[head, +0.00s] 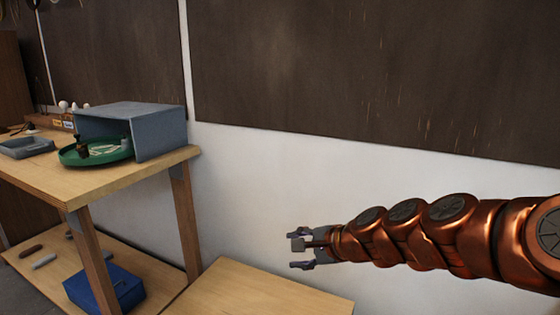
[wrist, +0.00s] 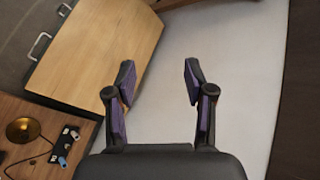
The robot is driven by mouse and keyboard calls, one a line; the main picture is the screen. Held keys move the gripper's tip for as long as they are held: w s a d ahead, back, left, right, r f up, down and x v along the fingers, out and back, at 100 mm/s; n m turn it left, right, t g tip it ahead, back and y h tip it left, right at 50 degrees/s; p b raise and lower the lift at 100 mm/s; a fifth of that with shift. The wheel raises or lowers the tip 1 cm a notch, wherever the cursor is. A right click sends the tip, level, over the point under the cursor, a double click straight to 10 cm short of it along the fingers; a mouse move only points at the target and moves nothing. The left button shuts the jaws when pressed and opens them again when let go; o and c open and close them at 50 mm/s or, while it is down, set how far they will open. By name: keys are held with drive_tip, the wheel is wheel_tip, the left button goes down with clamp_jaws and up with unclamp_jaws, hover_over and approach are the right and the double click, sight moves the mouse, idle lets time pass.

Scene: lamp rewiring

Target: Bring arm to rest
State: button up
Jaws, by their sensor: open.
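My arm reaches in from the right in the head view, stretched out copper-coloured in front of the white wall. My gripper (head: 300,248) is at its left end, above and behind a low wooden top, with nothing between its fingers. In the wrist view my gripper (wrist: 160,80) shows two dark fingers with purple pads, spread apart and empty. They touch nothing that I can see.
A wooden workbench (head: 110,188) stands left, with a grey open-fronted box (head: 160,135), a green round tray (head: 70,158) and a grey tray (head: 30,147). A blue box (head: 105,290) is on its lower shelf. A low wooden top (head: 255,292) lies below my gripper; a brass disc (wrist: 24,130) shows in the wrist view.

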drive_tip(key=s+r+n+g+h+p, duration=0.1)
drive_tip(key=s+r+n+g+p, duration=0.15)
drive_tip(key=s, duration=0.25)
drive_tip(key=s+d+r+n+g+h+p, duration=0.1)
drive_tip(key=s+n+p, duration=0.25)
drive_tip(key=s, duration=0.25)
drive_tip(key=s+r+n+g+h+p, duration=0.1)
drive_tip(key=s+r+n+p, duration=0.1)
drive_tip(key=s+p, duration=0.25)
drive_tip(key=s+d+r+n+g+h+p, duration=0.2)
drive_tip(key=s+d, duration=0.4)
drive_tip(key=s, duration=0.3)
drive_tip(key=s+d+r+n+g+h+p, duration=0.3)
drive_tip(key=s+d+p, duration=0.4)
drive_tip(key=s, duration=0.3)
drive_tip(key=shift+s+r, duration=0.2)
drive_tip(key=shift+r, duration=0.2)
